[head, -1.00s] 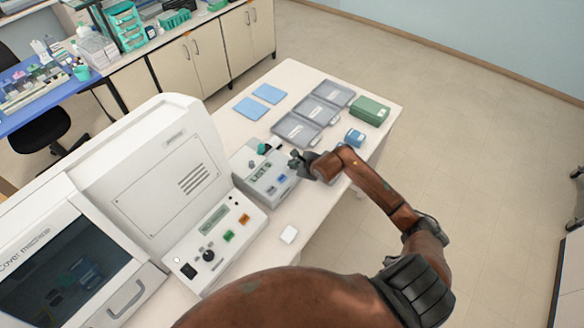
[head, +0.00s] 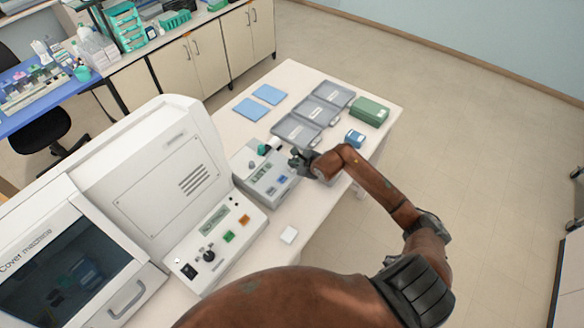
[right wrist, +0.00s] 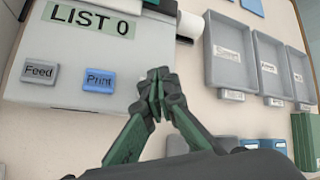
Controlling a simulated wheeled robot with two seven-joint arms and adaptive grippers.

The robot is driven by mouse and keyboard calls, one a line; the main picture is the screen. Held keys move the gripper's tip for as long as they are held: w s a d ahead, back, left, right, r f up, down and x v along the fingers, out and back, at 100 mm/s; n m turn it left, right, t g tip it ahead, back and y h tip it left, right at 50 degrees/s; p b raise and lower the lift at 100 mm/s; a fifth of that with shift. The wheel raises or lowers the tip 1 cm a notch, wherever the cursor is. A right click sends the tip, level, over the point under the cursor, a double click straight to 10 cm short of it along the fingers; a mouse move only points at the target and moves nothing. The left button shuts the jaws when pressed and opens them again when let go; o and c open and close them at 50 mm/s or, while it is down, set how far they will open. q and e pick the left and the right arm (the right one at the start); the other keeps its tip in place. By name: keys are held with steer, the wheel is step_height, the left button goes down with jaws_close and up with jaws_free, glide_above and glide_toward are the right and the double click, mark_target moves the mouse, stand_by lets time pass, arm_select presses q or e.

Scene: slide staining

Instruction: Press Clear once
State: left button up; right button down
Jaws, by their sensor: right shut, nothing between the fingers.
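A grey label printer (head: 262,184) stands on the white bench beside the large white machine. Its green display reads "LIST 0" in the right wrist view (right wrist: 90,20). Below the display are a grey Feed button (right wrist: 39,73) and a blue Print button (right wrist: 99,79). I can read no button marked Clear in either view. My right gripper (head: 296,160) is shut and empty over the printer's right edge, and its fingertips show to the right of the Print button in the right wrist view (right wrist: 158,88). My left gripper is not in view.
The cover machine (head: 150,190) has a front panel with a green button (head: 229,236), an orange button (head: 244,219) and a black knob (head: 208,256). Grey trays (head: 297,132), a green box (head: 369,110) and a small blue box (head: 355,138) stand beyond my right gripper.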

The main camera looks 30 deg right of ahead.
steer(key=shift+r, duration=0.1)
steer(key=shift+r+p, duration=1.25)
steer(key=shift+r, duration=1.15)
